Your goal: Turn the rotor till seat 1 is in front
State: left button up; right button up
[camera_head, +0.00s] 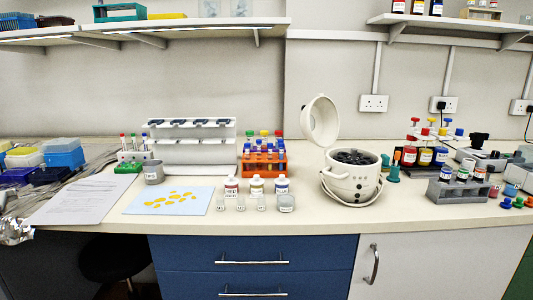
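A white centrifuge (350,187) stands on the bench right of the middle. Its round lid (321,120) is raised open at the back left. The dark rotor (353,157) shows inside the bowl, seen at a low angle. Its seats and their numbers are too small to tell, so I cannot say which seat is in front. Neither of my grippers is in view.
Small bottles (256,187) and an orange tube rack (264,163) stand left of the centrifuge. A grey rack (457,190) and colourful bottles stand to its right. A blue mat (142,207) with yellow pieces lies further left. A narrow strip of bench in front is clear.

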aim_at(355, 158)
jog(key=u, duration=0.1)
jog(key=k, duration=0.4)
jog(key=z, duration=0.45)
jog(key=i, duration=1.45)
jog(key=u, duration=0.75)
